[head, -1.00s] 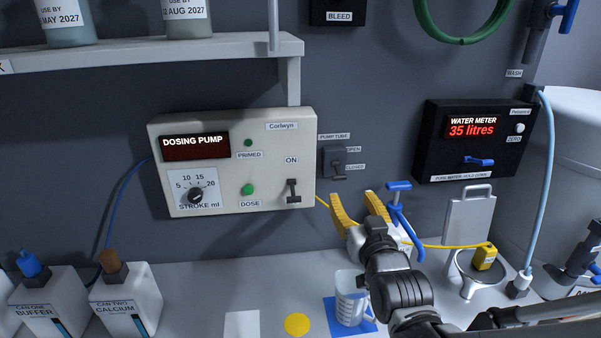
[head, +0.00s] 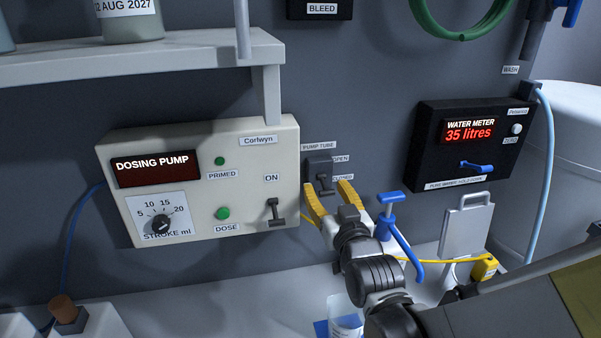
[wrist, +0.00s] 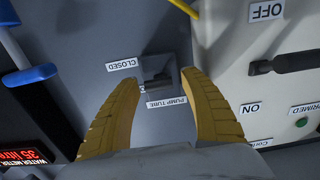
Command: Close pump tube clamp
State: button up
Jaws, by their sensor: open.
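The pump tube clamp (head: 319,170) is a dark grey block with a small lever on the wall, right of the dosing pump. A PUMP TUBE label sits above it and OPEN and CLOSED labels at its right. I cannot tell for sure which label the lever stands at. My gripper (head: 330,190) has two yellow fingers, open and empty, just below and in front of the clamp. In the wrist view, the clamp lever (wrist: 156,84) shows between and beyond the fingertips (wrist: 162,86). The CLOSED label is readable there; the OPEN label is not visible. No contact is evident.
The dosing pump (head: 205,205) with its ON switch (head: 276,212) is close on the left. A blue-handled valve (head: 389,220) stands just right of my gripper. The water meter box (head: 470,145) is further right. A white shelf (head: 130,68) is above left.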

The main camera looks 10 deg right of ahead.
jog(key=shift+s, duration=0.1)
jog(key=shift+c, duration=0.5)
grip_shut()
jog(key=f+t+b, duration=0.1)
jog(key=b, duration=0.2)
jog(key=shift+t+b, duration=0.4)
jog(key=shift+b, duration=0.6)
jog(key=shift+r, duration=0.15)
jog(key=shift+o, duration=0.5)
grip_release()
